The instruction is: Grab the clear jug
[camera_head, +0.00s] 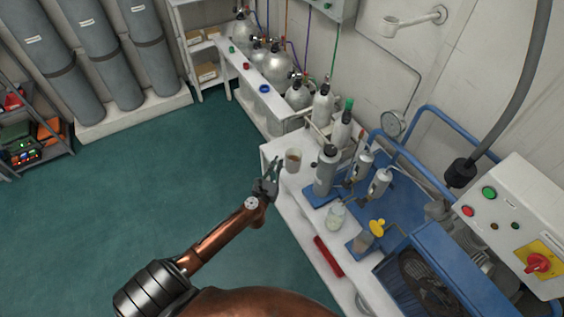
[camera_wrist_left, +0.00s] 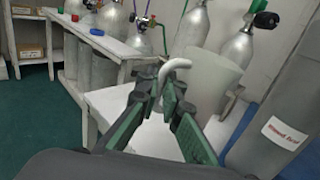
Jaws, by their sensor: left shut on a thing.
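The clear jug (camera_head: 293,160) is a pale, see-through cup shape at the near left corner of the white bench. In the left wrist view the jug (camera_wrist_left: 208,78) appears upright, with its curved pale handle toward me. My left gripper (camera_head: 272,172) is at the jug's left side. In the left wrist view the left gripper (camera_wrist_left: 166,98) is shut on the handle, one green-padded finger on each side. I cannot tell whether the jug's base touches the bench. My right gripper is not in view.
A grey cylinder (camera_head: 325,172) stands close right of the jug. Steel bottles (camera_head: 340,132) stand behind it. A second clear container (camera_head: 336,216) and a red bar (camera_head: 328,256) are nearer me on the bench (camera_head: 290,199). The green floor to the left is clear.

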